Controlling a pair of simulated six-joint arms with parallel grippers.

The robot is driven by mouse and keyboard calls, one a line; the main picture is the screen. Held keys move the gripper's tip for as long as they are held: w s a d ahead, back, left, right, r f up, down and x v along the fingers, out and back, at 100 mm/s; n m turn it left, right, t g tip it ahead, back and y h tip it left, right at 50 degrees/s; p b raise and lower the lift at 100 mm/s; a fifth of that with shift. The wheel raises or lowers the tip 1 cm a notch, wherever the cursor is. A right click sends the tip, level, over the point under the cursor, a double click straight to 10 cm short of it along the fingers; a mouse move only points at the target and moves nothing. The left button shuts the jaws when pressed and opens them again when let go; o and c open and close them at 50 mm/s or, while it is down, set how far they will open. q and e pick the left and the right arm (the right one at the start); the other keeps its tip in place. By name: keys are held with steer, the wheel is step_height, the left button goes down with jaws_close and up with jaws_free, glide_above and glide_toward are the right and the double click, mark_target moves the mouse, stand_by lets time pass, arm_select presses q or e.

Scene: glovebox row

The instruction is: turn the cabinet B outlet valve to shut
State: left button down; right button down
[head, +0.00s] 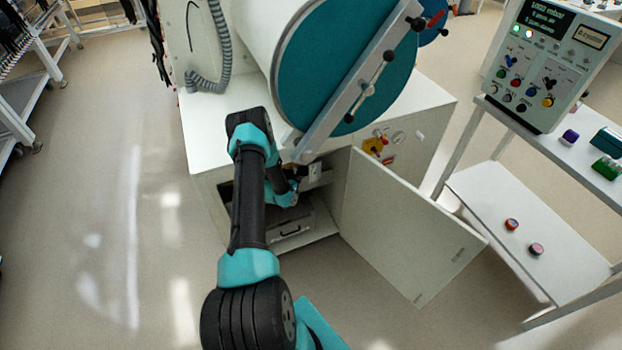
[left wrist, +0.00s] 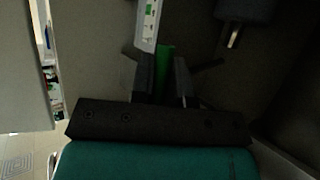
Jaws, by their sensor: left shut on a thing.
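In the left wrist view, a narrow green handle (left wrist: 164,62) stands between the two dark fingers of my left gripper (left wrist: 162,88), which is shut on it. It appears to be the outlet valve's handle; its base and the pipe are too dark to make out. In the head view, my left arm reaches down into the open lower cabinet (head: 322,222), with the left gripper (head: 298,172) near the top of the opening. The handle cannot be made out there. A pale strip with green marks (left wrist: 148,22) is just beyond the handle. My right gripper is not in view.
The cabinet door (head: 400,225) hangs open to the right of my arm. A large teal round door with a bar (head: 345,60) is above. A grey case (head: 290,232) lies inside the cabinet. A control box (head: 545,65) and shelves (head: 530,230) stand at the right.

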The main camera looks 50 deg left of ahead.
arm_select(q)
steer(key=shift+s, duration=0.1)
stand_by(0.4)
steer(key=c, duration=1.1)
jaws_free()
steer(key=shift+s, duration=0.1)
steer(key=v, duration=1.7)
steer(key=shift+r, duration=0.4)
